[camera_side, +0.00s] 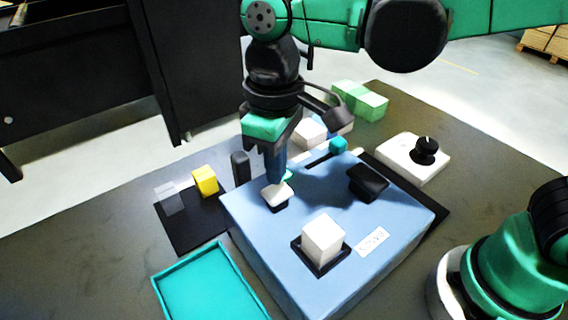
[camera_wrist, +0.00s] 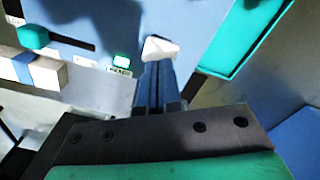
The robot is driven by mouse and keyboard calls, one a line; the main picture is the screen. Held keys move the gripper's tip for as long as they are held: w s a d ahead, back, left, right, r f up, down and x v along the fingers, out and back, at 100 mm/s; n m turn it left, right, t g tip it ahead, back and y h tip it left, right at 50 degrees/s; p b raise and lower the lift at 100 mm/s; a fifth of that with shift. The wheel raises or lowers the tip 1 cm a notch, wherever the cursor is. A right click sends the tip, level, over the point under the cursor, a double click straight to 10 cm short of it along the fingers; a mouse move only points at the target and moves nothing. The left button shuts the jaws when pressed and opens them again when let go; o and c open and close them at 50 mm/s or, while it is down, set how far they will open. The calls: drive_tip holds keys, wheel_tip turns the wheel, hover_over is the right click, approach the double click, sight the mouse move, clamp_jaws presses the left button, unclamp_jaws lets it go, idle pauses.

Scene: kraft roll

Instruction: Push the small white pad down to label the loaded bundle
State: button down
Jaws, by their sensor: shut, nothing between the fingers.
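The small white pad (camera_side: 277,194) sits in a dark mount on top of the blue machine (camera_side: 300,275), near its left edge. My gripper (camera_side: 277,179) is shut and empty, pointing down at the pad. In the wrist view the shut fingertips (camera_wrist: 160,64) meet the near edge of the white pad (camera_wrist: 160,48); whether they press on it I cannot tell. A white block with a blue band (camera_wrist: 38,72), seemingly the bundle, lies at the machine's edge in the wrist view. It shows partly behind the machine in the side view (camera_side: 309,133).
A larger white block (camera_side: 322,238) in a black frame and a black block (camera_side: 368,182) stand on the machine. A green light (camera_wrist: 122,60) and a teal knob (camera_wrist: 33,37) show beside a slot. A teal tray (camera_side: 208,285), a yellow block (camera_side: 205,181) and a white dial box (camera_side: 412,158) surround it.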

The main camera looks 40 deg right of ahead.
sight(277, 190)
drive_tip(key=shift+f, duration=0.25)
drive_tip(key=shift+f, duration=1.65)
drive_tip(key=shift+r, duration=3.55)
